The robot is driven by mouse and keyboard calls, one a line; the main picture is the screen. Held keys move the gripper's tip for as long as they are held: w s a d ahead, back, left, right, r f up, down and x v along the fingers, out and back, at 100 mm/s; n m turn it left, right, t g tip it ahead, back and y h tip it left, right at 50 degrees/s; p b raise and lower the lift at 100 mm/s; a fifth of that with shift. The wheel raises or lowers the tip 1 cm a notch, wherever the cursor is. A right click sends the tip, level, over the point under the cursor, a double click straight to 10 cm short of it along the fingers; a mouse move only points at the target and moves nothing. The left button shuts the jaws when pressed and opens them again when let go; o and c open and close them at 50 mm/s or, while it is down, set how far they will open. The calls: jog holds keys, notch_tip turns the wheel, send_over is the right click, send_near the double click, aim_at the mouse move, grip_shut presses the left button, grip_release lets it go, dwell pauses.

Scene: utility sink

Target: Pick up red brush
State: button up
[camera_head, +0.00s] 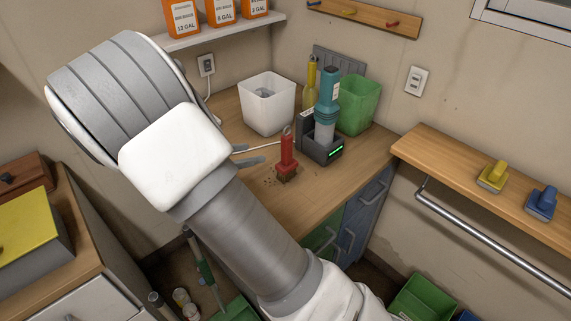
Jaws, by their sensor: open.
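The red brush (287,158) stands upright on the wooden counter, bristles down, with dark crumbs of dirt around its base. My gripper (254,156) shows only as grey finger parts sticking out from behind my arm, just left of the brush. Its jaws are open and hold nothing that I can see. A small gap shows between the fingers and the brush. The rest of the gripper is hidden behind my arm's white and grey links.
A dark charging dock (322,150) with a teal-topped device (327,98) stands just right of the brush. A white bin (267,104), a yellow bottle (310,85) and a green bin (358,104) stand behind. Counter in front of the brush is clear. A wooden shelf (455,180) is at right.

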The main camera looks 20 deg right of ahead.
aim_at(281, 148)
jog(key=x, duration=1.7)
jog(key=shift+s+d, duration=0.25)
grip_shut()
dwell(0.7)
